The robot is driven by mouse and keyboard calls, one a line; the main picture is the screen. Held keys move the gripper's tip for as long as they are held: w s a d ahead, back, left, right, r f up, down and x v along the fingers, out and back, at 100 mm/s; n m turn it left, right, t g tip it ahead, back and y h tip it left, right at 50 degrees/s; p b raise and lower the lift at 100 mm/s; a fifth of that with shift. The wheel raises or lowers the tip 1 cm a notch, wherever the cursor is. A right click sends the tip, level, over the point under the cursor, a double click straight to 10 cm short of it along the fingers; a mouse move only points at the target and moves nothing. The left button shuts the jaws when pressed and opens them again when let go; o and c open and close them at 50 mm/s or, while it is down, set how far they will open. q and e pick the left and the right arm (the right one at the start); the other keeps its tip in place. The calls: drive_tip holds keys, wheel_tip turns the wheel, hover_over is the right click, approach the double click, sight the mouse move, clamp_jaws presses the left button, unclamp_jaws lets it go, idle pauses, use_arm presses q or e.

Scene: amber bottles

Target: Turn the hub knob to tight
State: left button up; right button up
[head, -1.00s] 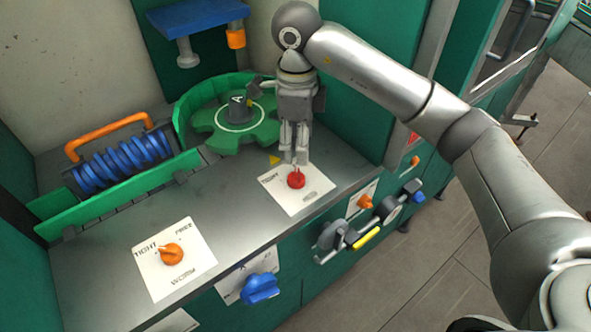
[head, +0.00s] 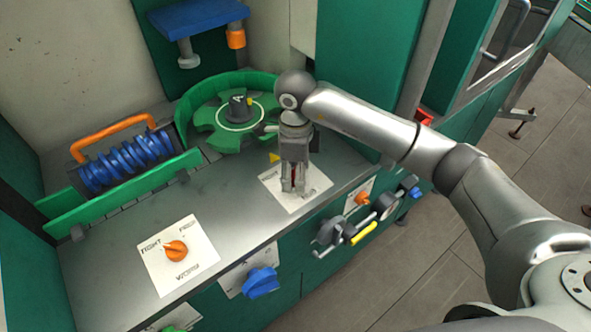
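The red knob (head: 294,174) sits on a white label plate (head: 316,186) near the front edge of the grey counter. My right gripper (head: 294,188) points down over it, one finger on each side, and hides most of it. A little red shows between the fingers. I cannot tell whether they press on the knob, nor which way its pointer faces. My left gripper is out of view.
An orange knob (head: 176,250) on a plate marked TIGHT and WORM is at the left front. A green gear wheel (head: 228,137) and a blue coil (head: 127,163) stand behind. Levers and a blue handle (head: 260,282) stick out from the counter's front. The counter between the two plates is clear.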

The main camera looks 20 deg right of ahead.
drive_tip(key=c, duration=0.9)
drive_tip(key=shift+f+n+b, duration=0.1)
drive_tip(key=shift+n+b, duration=0.2)
drive_tip(key=shift+b, duration=0.35)
drive_tip(key=n+b, duration=1.1)
drive_tip(key=b, duration=0.3)
drive_tip(key=n+b, duration=0.2)
drive_tip(key=n, duration=0.1)
drive_tip(key=shift+n+b, duration=0.8)
drive_tip(key=shift+n, duration=0.8)
drive_tip(key=shift+r, duration=0.2)
drive_tip(key=o, duration=1)
